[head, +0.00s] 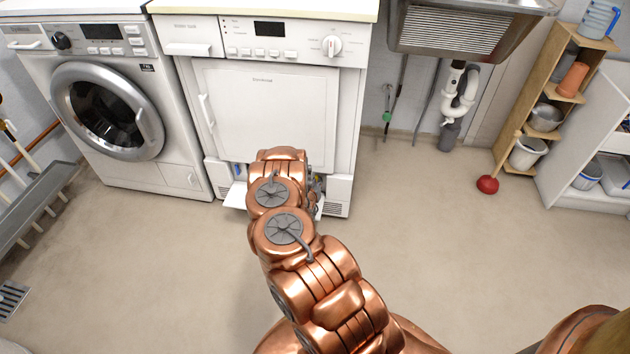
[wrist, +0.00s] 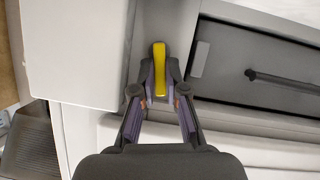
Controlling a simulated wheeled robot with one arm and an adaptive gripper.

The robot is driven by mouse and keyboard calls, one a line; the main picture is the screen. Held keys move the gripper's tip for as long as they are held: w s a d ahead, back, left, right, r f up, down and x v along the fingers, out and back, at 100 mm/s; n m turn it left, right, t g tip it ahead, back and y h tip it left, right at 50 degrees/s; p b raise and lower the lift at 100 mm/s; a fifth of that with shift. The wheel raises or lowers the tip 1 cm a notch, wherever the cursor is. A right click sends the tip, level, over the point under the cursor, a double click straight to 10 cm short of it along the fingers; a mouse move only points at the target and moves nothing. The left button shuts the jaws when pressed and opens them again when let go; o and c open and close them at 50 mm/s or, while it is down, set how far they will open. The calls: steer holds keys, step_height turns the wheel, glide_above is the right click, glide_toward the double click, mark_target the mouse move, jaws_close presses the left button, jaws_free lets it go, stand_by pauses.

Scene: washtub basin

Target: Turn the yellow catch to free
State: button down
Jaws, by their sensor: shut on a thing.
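The yellow catch (wrist: 159,66) shows in the wrist view as an upright bar, lengthwise in line with my gripper. My gripper (wrist: 160,84) has one dark finger on each side of it and is shut on it. The catch's lower end is between the fingers. In the head view my copper arm reaches to the low opening at the bottom of the white dryer (head: 265,105), and hides the gripper and the catch there.
A dark grey panel (wrist: 255,85) with a black handle lies right of the catch in the wrist view. A white flap (head: 236,196) hangs open at the dryer's base. A washing machine (head: 105,110) stands left. A red plunger (head: 487,184) and shelf (head: 545,100) are right; the floor between is clear.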

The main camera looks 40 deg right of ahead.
steer(key=shift+s+d+m+t+y, duration=0.2)
steer(key=shift+m+t+y, duration=0.1)
steer(key=shift+m, duration=0.5)
steer(key=c, duration=1.2)
jaws_free()
